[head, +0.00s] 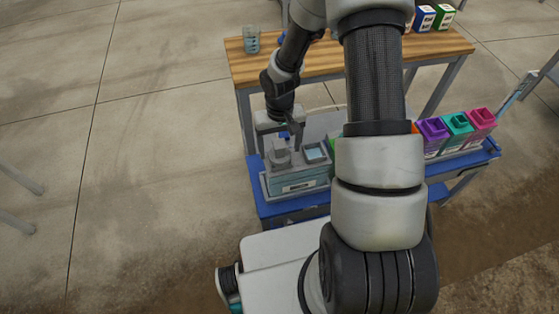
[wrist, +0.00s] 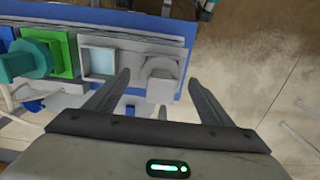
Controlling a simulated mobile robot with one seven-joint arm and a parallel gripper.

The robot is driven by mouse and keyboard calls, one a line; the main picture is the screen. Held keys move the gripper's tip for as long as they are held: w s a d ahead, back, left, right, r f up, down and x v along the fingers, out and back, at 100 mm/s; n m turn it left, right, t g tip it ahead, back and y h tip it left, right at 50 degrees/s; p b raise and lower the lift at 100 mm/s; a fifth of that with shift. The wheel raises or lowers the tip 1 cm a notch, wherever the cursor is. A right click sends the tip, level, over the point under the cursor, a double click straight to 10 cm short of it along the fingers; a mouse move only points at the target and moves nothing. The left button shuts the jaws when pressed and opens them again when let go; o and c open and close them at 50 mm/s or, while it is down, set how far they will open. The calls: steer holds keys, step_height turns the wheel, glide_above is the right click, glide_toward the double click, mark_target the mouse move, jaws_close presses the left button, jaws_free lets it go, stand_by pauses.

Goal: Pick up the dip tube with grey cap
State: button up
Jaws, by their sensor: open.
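The grey cap (head: 280,155) stands at the left part of a grey container (head: 298,181) on the blue-edged stand. In the wrist view the grey cap (wrist: 160,88) shows as a blocky grey piece on the container (wrist: 130,48). Any tube below the cap is hidden. My gripper (head: 290,141) is just above the container in the head view. In the wrist view my gripper (wrist: 157,78) is open, with one finger on each side of the cap in the picture. I cannot tell whether either finger touches it.
A square light-blue opening (wrist: 101,62) lies left of the cap. A green container (wrist: 64,52) and a teal cap (wrist: 15,62) stand further left. Purple (head: 433,132), teal (head: 458,126) and pink (head: 482,121) containers line the stand. A beaker (head: 251,40) stands on the wooden table (head: 320,62).

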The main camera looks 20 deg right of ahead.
steer(key=shift+f, duration=0.55)
